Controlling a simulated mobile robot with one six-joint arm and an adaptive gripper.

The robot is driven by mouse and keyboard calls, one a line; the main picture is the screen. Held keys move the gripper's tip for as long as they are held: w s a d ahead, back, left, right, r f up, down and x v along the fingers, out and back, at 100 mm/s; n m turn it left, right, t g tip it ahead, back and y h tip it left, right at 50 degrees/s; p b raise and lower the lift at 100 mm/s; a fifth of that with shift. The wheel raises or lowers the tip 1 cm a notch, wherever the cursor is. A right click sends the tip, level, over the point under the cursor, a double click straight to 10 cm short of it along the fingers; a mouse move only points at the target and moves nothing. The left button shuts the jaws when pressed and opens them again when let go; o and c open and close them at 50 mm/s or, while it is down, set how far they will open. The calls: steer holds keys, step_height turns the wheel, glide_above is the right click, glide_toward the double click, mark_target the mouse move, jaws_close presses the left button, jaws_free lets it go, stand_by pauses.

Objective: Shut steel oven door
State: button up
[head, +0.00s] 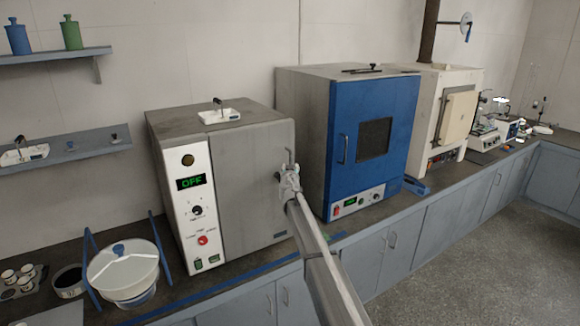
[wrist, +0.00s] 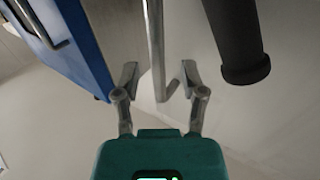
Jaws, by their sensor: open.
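The steel oven (head: 180,120) stands on the bench at left in the head view, with a white control panel whose green display reads OFF. Its plain grey door (head: 245,195) looks flush or nearly flush with the front; I cannot tell if a small gap is left. My gripper (head: 288,172) is at the door's right edge, by the upright handle (head: 290,156). In the wrist view my gripper (wrist: 157,82) is open, with a grey bar (wrist: 155,45), likely the handle, between or just beyond its fingers. Contact is unclear.
A blue-fronted oven (head: 350,150) stands close to the right, its door shut. A cream furnace (head: 450,110) is beyond it. A lidded white pan (head: 122,265) sits at left. A dark cylinder (wrist: 236,40) is at the right in the wrist view. Floor at right is clear.

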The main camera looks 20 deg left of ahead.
steer(key=v, duration=0.9)
steer(key=s+d+f+m+g+h, duration=0.2)
steer(key=s+d+f+h, duration=0.15)
steer(key=d, duration=0.85)
steer(key=s+d+f+m+g+h+b, duration=0.1)
steer(key=s+d+f+m+g+h, duration=0.2)
steer(key=d, duration=0.9)
steer(key=s+d+f+m+g+h, duration=0.15)
steer(key=s+d+f+h, duration=0.3)
steer(key=d, duration=0.75)
steer(key=s+d+f+n+g+y, duration=0.1)
steer(key=s+d+f+g+y, duration=0.1)
steer(key=s, duration=0.8)
steer(key=s+d+f+n+g+y+b, duration=0.1)
steer(key=s+d+f+g, duration=0.3)
steer(key=s, duration=0.6)
steer(key=s+d+f+n+g+y, duration=0.1)
steer(key=s+d+f+g+y, duration=0.2)
steer(key=s, duration=0.7)
steer(key=d+f+g, duration=0.1)
steer(key=d+g, duration=0.1)
steer(key=shift+d, duration=0.35)
